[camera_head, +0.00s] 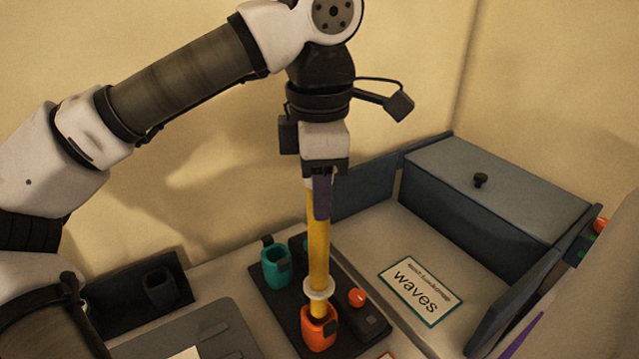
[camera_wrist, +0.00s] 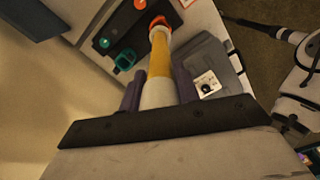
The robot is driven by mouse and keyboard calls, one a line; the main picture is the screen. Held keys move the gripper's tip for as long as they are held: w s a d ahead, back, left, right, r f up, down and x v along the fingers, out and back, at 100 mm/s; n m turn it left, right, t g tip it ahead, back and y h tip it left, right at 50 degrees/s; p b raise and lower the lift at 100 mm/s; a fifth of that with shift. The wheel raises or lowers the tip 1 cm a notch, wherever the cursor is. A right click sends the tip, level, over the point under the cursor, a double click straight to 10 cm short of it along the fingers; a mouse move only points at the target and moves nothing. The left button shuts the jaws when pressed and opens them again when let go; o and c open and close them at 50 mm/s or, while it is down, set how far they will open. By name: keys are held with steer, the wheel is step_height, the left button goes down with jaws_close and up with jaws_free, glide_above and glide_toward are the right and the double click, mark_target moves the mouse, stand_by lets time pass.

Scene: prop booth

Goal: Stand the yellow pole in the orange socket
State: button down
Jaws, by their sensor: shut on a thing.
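The yellow pole (camera_head: 318,240) hangs upright from my gripper (camera_head: 321,190), which is shut on its pale upper end. A white collar (camera_head: 318,289) rings the pole near its bottom. The pole's lower end meets the mouth of the orange socket (camera_head: 318,334); how deep it sits in it, I cannot tell. In the wrist view the pole (camera_wrist: 160,62) runs from between my purple-padded fingers (camera_wrist: 159,92) to the orange socket (camera_wrist: 174,20), which is partly hidden behind the collar.
A teal socket (camera_head: 275,266) and an orange button (camera_head: 357,297) share the dark base plate (camera_head: 262,308). A "waves" card (camera_head: 420,290) lies to the right. A dark lidded box (camera_head: 490,200) stands behind it. A black holder (camera_head: 140,290) stands at left.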

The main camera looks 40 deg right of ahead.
mark_target(319, 228)
steer(key=shift+f+b, duration=2.35)
steer(key=shift+f, duration=1.05)
steer(key=c, duration=0.9)
jaws_free()
steer(key=shift+c, duration=0.2)
steer(key=shift+r, duration=0.1)
step_height(319, 228, up, 12)
steer(key=shift+r+p, duration=0.25)
steer(key=shift+p, duration=0.5)
steer(key=shift+r+p, duration=0.5)
steer(key=shift+r, duration=0.15)
steer(key=shift+f, duration=0.1)
